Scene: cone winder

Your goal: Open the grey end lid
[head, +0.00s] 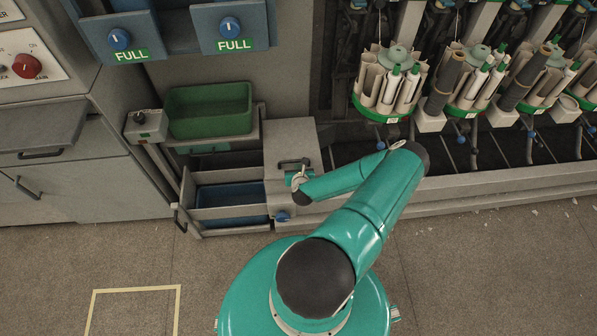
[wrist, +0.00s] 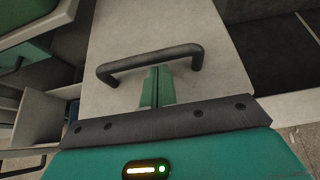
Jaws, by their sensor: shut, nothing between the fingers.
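The grey end lid (head: 290,142) is the pale grey top of the end box, right of the bins in the head view. It looks closed. It fills the middle of the wrist view (wrist: 150,25). Its dark bar handle (wrist: 150,60) lies across the lid, and it also shows in the head view (head: 292,162). My gripper (wrist: 157,72) has its green fingers together, with nothing between them. The fingertips show just below the bar, between the handle's two ends. I cannot tell whether they touch it. My gripper is small in the head view (head: 297,178).
A green bin (head: 208,108) and a blue bin (head: 230,195) stand left of the lid. A small grey box (head: 146,124) sits on the left post. Racks of cones and tubes (head: 390,80) line the right.

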